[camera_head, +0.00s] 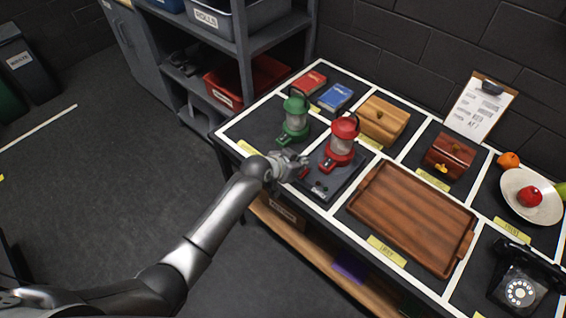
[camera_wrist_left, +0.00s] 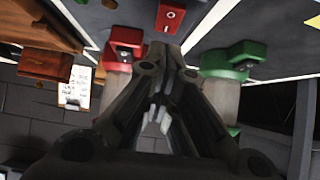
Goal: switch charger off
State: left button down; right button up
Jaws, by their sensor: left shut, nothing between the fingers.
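The charger (camera_head: 338,193) is a dark flat base on the near side of the table, with the red lantern (camera_head: 341,146) standing upright at its back and small dark knobs at its front. A small red switch (camera_head: 304,173) is at its left edge; the left wrist view shows it as a red block (camera_wrist_left: 171,17) just beyond my fingertips. My left gripper (camera_head: 297,166) is shut and empty, beside the switch; I cannot tell whether it touches it. In the left wrist view its fingers (camera_wrist_left: 172,62) lie together. My right gripper is not in view.
A green lantern (camera_head: 294,118) stands close behind my left gripper. A wooden tray (camera_head: 410,217) lies to the right of the charger. Books, wooden boxes, a clipboard (camera_head: 481,106), a fruit plate and a black telephone (camera_head: 522,284) fill other table sections. A shelf with bins stands behind left.

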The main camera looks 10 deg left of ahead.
pick_arm(q)
jog(key=b+v, duration=0.1)
jog(key=v, duration=1)
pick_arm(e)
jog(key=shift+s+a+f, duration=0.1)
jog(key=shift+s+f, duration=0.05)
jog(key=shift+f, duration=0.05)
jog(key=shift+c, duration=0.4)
